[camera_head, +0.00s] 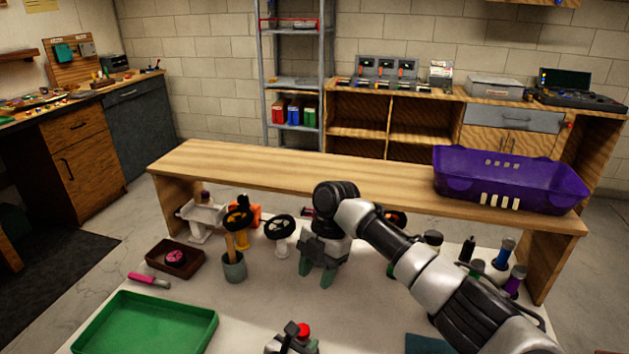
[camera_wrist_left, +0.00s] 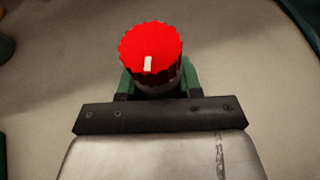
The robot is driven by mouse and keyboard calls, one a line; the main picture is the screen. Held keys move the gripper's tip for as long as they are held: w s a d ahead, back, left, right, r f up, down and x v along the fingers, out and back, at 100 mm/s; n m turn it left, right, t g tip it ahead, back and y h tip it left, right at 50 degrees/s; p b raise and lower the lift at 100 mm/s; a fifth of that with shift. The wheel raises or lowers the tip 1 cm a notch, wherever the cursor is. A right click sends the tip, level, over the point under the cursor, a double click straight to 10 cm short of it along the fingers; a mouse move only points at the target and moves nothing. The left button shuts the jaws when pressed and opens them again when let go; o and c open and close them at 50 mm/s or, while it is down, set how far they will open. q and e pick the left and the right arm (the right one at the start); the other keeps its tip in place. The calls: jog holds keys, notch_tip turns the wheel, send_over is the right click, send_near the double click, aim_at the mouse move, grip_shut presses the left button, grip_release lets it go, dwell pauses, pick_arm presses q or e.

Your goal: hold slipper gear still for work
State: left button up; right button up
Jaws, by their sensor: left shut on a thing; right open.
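A red toothed gear (camera_wrist_left: 151,48) with a white mark on its top, which I take for the slipper gear, sits between the green fingers of my left gripper (camera_wrist_left: 157,82). The gripper is shut on it. In the head view the same red gear (camera_head: 303,330) shows at the bottom edge, above the white table top, beside my left gripper (camera_head: 296,340). Whether it touches the table cannot be told. My right gripper (camera_head: 316,273) points down over the table behind it, with its green fingers apart and nothing seen between them.
A green tray (camera_head: 207,322) lies at front left, with a pink-handled tool (camera_head: 149,279) and a dark red tray (camera_head: 199,263) behind. Bottles (camera_head: 515,281) stand right. A raised wooden shelf (camera_head: 300,166) bears a purple basket (camera_head: 510,181).

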jog(key=w+d+m+t, duration=0.1)
jog(key=w+t, duration=0.4)
jog(key=w, duration=0.2)
jog(key=w+r+n+t+y, duration=0.1)
jog(key=w+r+n+t, duration=0.2)
jog(key=w+r+t, duration=0.7)
jog(key=shift+w+a+r+t, duration=0.3)
jog(key=shift+r+t, duration=0.45)
jog(key=shift+t, duration=0.45)
